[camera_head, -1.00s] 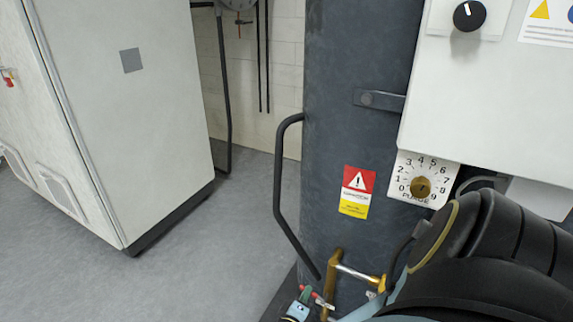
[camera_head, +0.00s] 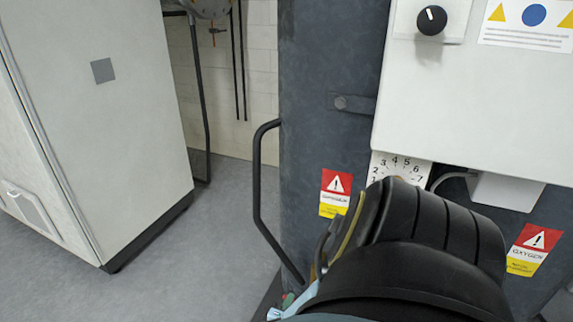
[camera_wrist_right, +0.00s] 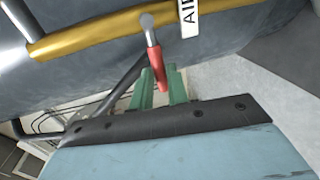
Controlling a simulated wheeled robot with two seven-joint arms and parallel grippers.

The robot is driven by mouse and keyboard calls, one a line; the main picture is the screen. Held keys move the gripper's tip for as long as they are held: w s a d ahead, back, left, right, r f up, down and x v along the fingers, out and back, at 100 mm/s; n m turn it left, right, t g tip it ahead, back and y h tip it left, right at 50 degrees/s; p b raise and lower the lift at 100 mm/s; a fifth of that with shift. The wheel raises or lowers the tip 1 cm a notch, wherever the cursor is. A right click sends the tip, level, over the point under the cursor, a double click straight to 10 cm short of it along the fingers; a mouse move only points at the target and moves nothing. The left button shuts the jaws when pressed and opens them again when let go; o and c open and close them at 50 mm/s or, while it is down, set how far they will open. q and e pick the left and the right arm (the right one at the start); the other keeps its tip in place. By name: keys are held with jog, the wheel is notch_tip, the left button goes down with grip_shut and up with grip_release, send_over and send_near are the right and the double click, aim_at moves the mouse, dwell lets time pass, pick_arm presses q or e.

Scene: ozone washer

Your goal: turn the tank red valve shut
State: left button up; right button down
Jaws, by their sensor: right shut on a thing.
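The red valve handle (camera_wrist_right: 157,73) sits on a grey metal stem at the yellow pipe (camera_wrist_right: 105,27) in the right wrist view. My right gripper (camera_wrist_right: 160,84) has green fingers, one on each side of the red handle, and is shut on it. In the head view my black right arm hides the valve and most of the gripper; only a bit of the gripper (camera_head: 288,300) shows at the bottom. The dark grey tank (camera_head: 315,120) stands upright behind the arm. My left gripper is not in view.
A black bent rail (camera_head: 257,185) stands at the tank's left side. A white control box (camera_head: 470,95) with a black knob (camera_head: 431,20) is at upper right. My arm partly covers a numbered dial plate (camera_head: 390,165). A white cabinet (camera_head: 120,130) stands left, with clear floor between.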

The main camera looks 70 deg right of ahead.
jog(key=shift+s+a+f, duration=0.1)
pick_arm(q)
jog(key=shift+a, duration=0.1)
pick_arm(e)
jog(key=c, duration=1.4)
grip_release()
jog(key=shift+o, duration=0.2)
